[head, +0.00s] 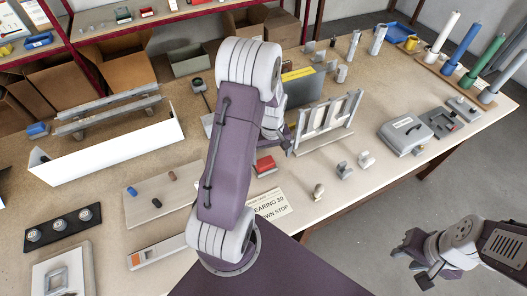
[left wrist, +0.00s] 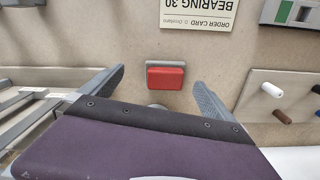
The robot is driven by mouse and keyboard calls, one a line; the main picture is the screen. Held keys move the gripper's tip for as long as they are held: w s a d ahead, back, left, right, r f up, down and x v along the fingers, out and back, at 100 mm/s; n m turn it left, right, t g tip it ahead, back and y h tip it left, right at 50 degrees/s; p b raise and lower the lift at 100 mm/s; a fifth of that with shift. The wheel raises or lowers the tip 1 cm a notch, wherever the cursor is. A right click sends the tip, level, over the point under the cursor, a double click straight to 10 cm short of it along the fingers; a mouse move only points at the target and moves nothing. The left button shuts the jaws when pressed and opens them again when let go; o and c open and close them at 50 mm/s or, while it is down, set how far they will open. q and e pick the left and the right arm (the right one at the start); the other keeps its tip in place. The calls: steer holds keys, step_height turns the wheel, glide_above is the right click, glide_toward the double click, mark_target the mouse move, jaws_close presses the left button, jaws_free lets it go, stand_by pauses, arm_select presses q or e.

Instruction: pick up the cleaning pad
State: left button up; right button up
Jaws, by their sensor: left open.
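The cleaning pad is a small red block on a grey base; it lies on the workbench (head: 345,185) and shows in the head view (head: 265,165), partly beside my left arm. In the left wrist view the red pad (left wrist: 165,77) lies ahead of my left gripper (left wrist: 161,80), between the lines of its two spread fingers. The left gripper is open with nothing in it; the head view shows it only partly behind my arm. My right gripper (head: 412,262) is off the bench's front edge at the lower right, with no object seen in it.
A grey slotted frame (head: 328,122) stands near the pad on one side. A board with small pegs (head: 160,200) lies on the other side. An order card (head: 268,206) lies close by. Small grey fittings (head: 345,170) sit towards the bench's front edge.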

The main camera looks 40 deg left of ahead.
mark_target(265, 162)
arm_select(q)
steer(key=a+n, duration=0.1)
steer(key=a, duration=0.1)
steer(key=a+n+p, duration=0.1)
steer(key=shift+w+a, duration=0.2)
steer(key=shift+a, duration=0.2)
steer(key=shift+f, duration=0.2)
steer(key=f, duration=0.3)
steer(key=shift+d+f+p, duration=0.1)
steer(key=shift+d+p, duration=0.2)
steer(key=shift+p, duration=0.1)
steer(key=shift+w+a+f, duration=0.1)
steer(key=shift+a+f, duration=0.05)
steer(key=shift+f, duration=0.2)
steer(key=f+p, duration=0.1)
steer(key=f, duration=0.1)
steer(key=f+p, duration=0.1)
steer(key=f, duration=0.1)
steer(key=shift+d+f, duration=0.2)
steer(key=shift+f, duration=0.3)
steer(key=c, duration=1.3)
arm_select(e)
step_height(265, 162, up, 6)
steer(key=shift+s+f, duration=0.1)
steer(key=shift+s, duration=0.05)
arm_select(q)
steer(key=shift+r, duration=0.15)
arm_select(e)
steer(key=shift+f, duration=0.1)
